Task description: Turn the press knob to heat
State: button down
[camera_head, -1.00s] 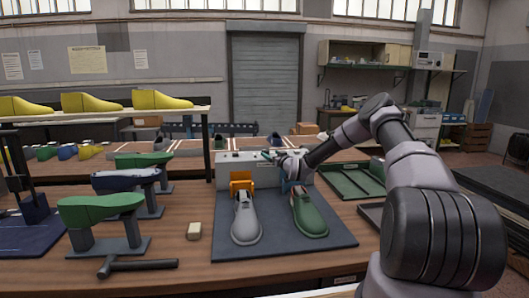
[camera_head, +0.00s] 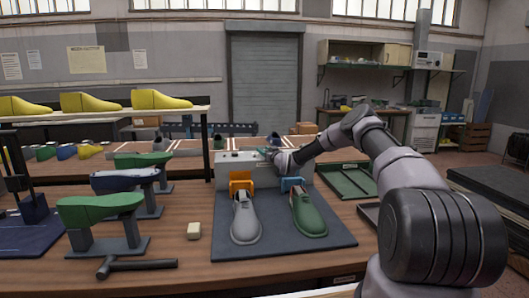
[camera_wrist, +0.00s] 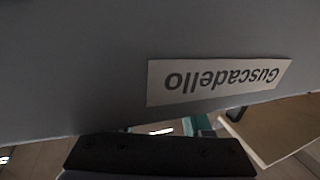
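A dark bar (camera_wrist: 160,155) crosses the bottom.
A grey shoe (camera_head: 245,220) and a green shoe (camera_head: 309,214) stand on the mat (camera_head: 285,245) before the press. Shoe lasts on stands, a dark hammer (camera_head: 135,265) and a cream block (camera_head: 194,231) are to the left. A green tray (camera_head: 345,181) lies to the right.

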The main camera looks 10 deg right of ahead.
jog(key=shift+a+m+h, duration=0.1)
jog(key=shift+m+h, duration=0.3)
jog(key=shift+h, duration=0.2)
jog(key=m+h, duration=0.2)
jog(key=h, duration=0.1)
jog(key=m+h, duration=0.2)
jog(key=h, duration=0.2)
jog(key=shift+t, duration=0.3)
jog(key=shift+d+m+g+h, duration=0.15)
jog(key=shift+m+g+h, duration=0.55)
jog(key=shift+m+h, duration=0.95)
jog(key=shift+d+m+g+h, duration=0.15)
jog(key=shift+m+g+h, duration=0.8)
jog(key=shift+h, duration=1.1)
jog(key=shift+m, duration=0.3)
jog(key=shift+c, duration=1.6)
grip_release()
jog(key=v, duration=1.1)
jog(key=shift+f, duration=0.2)
jog(key=shift+w, duration=0.1)
